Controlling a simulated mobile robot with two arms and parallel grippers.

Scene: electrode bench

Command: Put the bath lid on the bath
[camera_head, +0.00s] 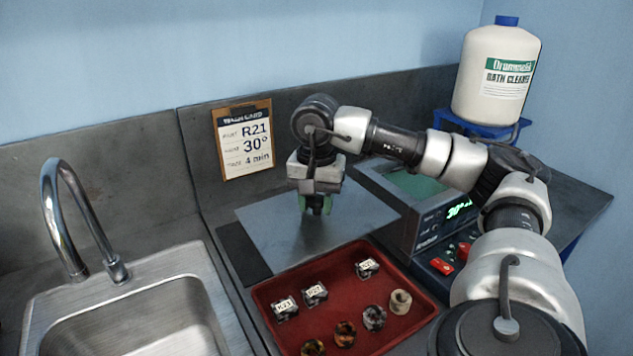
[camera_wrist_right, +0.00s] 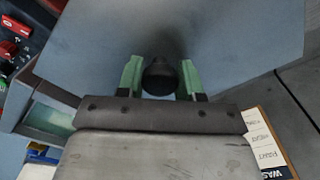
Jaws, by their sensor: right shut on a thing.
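The bath lid (camera_head: 285,230) is a flat grey plate over the counter, behind the red tray and left of the bath. In the right wrist view the lid (camera_wrist_right: 225,30) fills the top, with a black knob (camera_wrist_right: 160,77) on it. My right gripper (camera_head: 316,207) points down, and its green fingers (camera_wrist_right: 160,80) are shut on the knob. I cannot tell whether the lid touches the surface below. The bath (camera_head: 415,187) is a grey unit with a greenish top and a display reading 30°; the lid is not over it. My left gripper is out of view.
A red tray (camera_head: 262,300) in front holds labelled blocks and several round pieces. A dark mat (camera_head: 242,255) shows left of the lid. A sink (camera_head: 40,320) with a tap is at left, a card (camera_head: 243,139) on the wall, and a cleaner bottle (camera_head: 495,75) behind the bath.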

